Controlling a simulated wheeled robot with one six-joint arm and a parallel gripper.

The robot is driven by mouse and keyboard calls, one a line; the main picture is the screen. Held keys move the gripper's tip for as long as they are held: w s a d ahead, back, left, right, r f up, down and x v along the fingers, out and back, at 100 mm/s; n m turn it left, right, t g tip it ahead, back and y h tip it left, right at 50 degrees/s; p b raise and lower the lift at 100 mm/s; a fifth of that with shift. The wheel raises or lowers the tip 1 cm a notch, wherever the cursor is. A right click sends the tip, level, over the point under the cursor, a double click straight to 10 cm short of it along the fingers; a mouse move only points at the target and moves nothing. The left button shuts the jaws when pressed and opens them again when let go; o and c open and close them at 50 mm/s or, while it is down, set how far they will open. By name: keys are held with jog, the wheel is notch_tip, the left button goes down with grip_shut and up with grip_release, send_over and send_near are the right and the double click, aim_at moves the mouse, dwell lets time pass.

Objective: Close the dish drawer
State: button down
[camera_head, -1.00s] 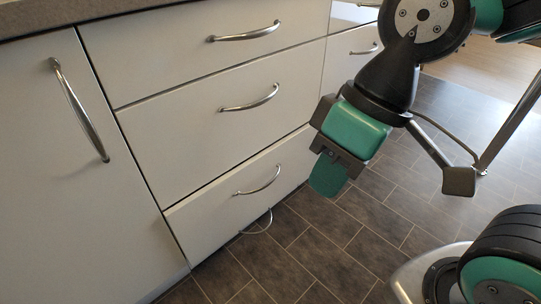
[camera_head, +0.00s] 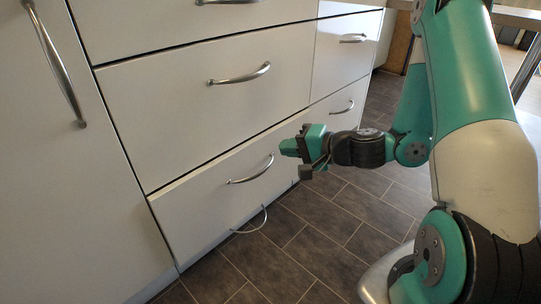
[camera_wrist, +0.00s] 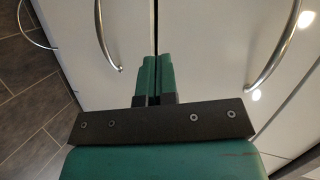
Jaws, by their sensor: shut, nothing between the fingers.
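The frames do not name the dish drawer. The lowest white drawer (camera_head: 215,200) in the main stack stands slightly proud of the drawer above along its top edge; its curved metal handle (camera_head: 252,172) is in front. My gripper (camera_head: 284,147) is in front of the stack's right part, near the lowest drawer's upper right corner, its fingers pointing at the cabinet. In the wrist view my gripper (camera_wrist: 155,62) has its fingers together and empty, at the seam between two fronts. The lowest drawer's handle (camera_wrist: 105,38) is left of them. I cannot tell whether the fingertips touch.
The middle drawer (camera_head: 200,115) and its handle (camera_head: 240,76) are above. A tall door (camera_head: 50,190) is at left. A thin curved loop (camera_head: 262,222) is low by the floor. Another drawer column (camera_head: 345,75) stands to the right. Tiled floor (camera_head: 330,235) in front is clear.

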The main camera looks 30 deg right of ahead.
jog(key=d+f+m+t+h+b, duration=0.1)
jog(key=d+f+m+t+h, duration=0.1)
jog(key=d+f+m+h, duration=0.25)
jog(key=y+b, duration=0.1)
jog(key=b, duration=0.2)
send_near(265, 141)
jog(key=x, duration=0.6)
jog(key=shift+a+f, duration=0.15)
jog(key=shift+f, duration=0.2)
jog(key=shift+w+a, duration=0.1)
jog(key=shift+w, duration=0.45)
jog(key=shift+r, duration=0.1)
